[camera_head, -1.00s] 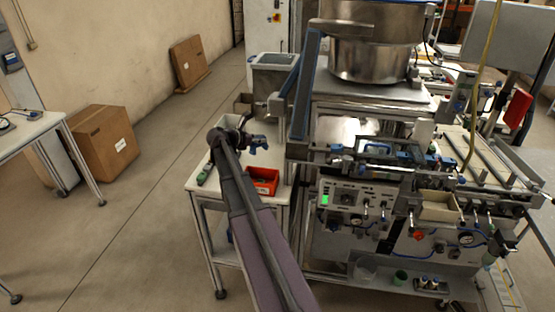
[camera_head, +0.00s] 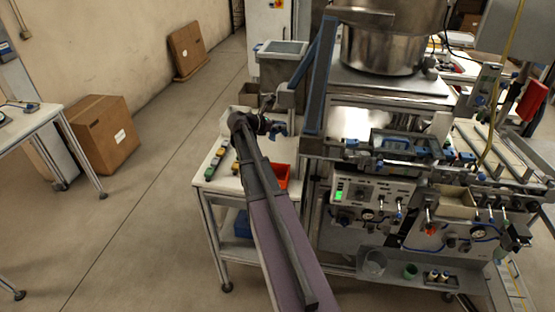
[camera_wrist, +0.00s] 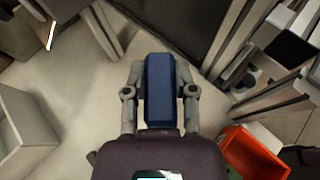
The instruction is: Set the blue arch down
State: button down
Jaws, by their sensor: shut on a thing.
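The blue arch (camera_wrist: 160,92) is between the two fingers of my gripper (camera_wrist: 160,85) in the wrist view, seen from above as a dark blue block. My gripper is shut on it. In the head view my gripper (camera_head: 276,128) is over the far part of the small white table (camera_head: 217,183), and a bit of blue shows at its end. I cannot tell whether the arch touches the table.
An orange-red bin (camera_head: 282,175) stands on the table, and it also shows in the wrist view (camera_wrist: 252,152). Several small blocks (camera_head: 222,152) lie along the table's left side. The large machine (camera_head: 375,190) stands close on the right. Pale surface is clear left of the arch.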

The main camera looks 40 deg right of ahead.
notch_tip(320, 180, down, 6)
jog(key=b, duration=0.6)
jog(key=shift+f, duration=0.15)
dwell(0.5)
jog(key=shift+f+b, duration=1.9)
jog(key=shift+b, duration=0.15)
jog(key=shift+f, duration=0.1)
jog(key=shift+c, duration=2.1)
grip_release()
